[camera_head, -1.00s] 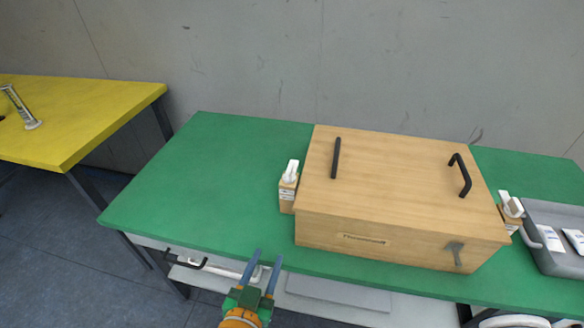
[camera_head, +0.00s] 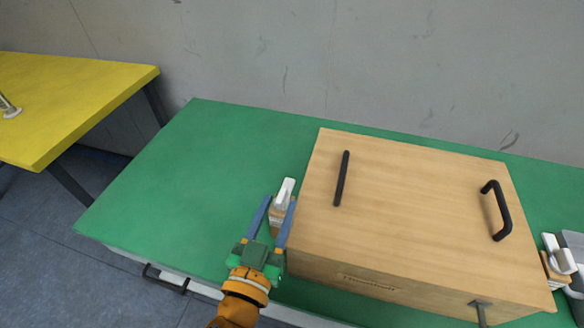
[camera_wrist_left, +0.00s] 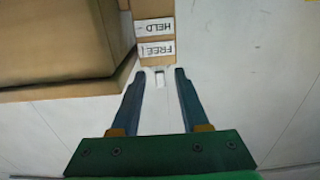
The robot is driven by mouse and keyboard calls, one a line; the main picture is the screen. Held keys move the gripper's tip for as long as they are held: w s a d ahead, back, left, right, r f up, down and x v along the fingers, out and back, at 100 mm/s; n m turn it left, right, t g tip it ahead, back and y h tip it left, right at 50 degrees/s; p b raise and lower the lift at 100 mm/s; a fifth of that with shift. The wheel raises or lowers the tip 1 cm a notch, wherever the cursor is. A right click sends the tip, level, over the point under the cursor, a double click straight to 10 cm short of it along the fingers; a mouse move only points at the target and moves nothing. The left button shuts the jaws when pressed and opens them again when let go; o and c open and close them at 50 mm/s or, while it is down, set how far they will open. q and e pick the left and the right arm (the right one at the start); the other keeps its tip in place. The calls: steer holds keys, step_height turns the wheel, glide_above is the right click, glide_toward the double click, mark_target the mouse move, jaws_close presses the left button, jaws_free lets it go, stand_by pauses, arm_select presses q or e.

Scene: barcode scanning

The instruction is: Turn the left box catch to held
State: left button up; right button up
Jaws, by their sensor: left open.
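The wooden box (camera_head: 410,210) stands on the green table with two black handles on its lid. The left catch (camera_head: 285,193) is a small wooden block with a white lever at the box's left side. My left gripper (camera_head: 279,200) is open, its blue fingertips at the near side of this catch. In the left wrist view the gripper (camera_wrist_left: 160,72) points at the catch block (camera_wrist_left: 154,46), whose HELD and FREE labels appear upside down. A small pale part shows between the fingertips; I cannot tell whether they touch it. My right gripper is out of view.
A second catch (camera_head: 557,258) stands at the box's right side, beside a partly visible grey tray (camera_head: 575,245). The green table (camera_head: 170,180) is clear left of the box. A yellow table (camera_head: 70,95) stands farther left.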

mark_target(285, 189)
arm_select(q)
steer(key=p+x, duration=0.1)
steer(key=x, duration=0.4)
steer(key=shift+w+r, duration=0.15)
steer(key=shift+r, duration=0.05)
steer(key=shift+w+d+f, duration=0.15)
steer(key=shift+w+d, duration=0.05)
steer(key=shift+w, duration=0.2)
steer(key=shift+s, duration=0.1)
steer(key=shift+c, duration=0.4)
jaws_close()
